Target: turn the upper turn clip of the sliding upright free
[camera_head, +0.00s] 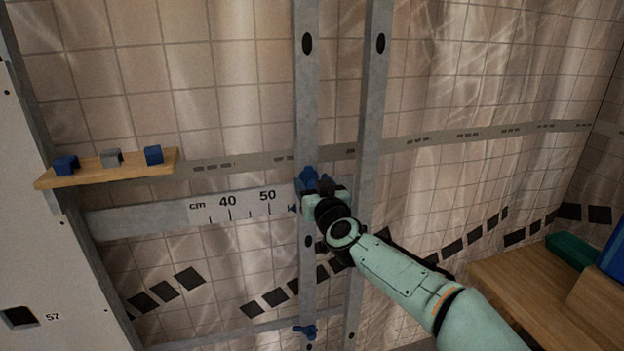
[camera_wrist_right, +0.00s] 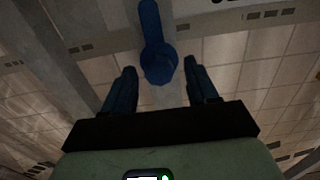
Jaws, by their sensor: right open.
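The sliding upright (camera_head: 307,100) is a grey metal post with dark oval holes. Its blue upper turn clip (camera_head: 309,177) shows just above and left of my right gripper (camera_head: 322,186), which partly hides it. In the right wrist view, the blue clip (camera_wrist_right: 153,40) has a long handle, with its thick end close to the gap between the open fingertips of my right gripper (camera_wrist_right: 160,70). I see clear gaps between clip and fingers there. The blue lower clip (camera_head: 304,331) sits lower on the upright. My left gripper is out of view.
A second grey post (camera_head: 374,90) stands just right of the upright. A cm scale (camera_head: 235,205) on a horizontal rail lies to the left. A wooden shelf (camera_head: 130,167) holds small blue and grey blocks. A wooden bench (camera_head: 520,290) is at the lower right.

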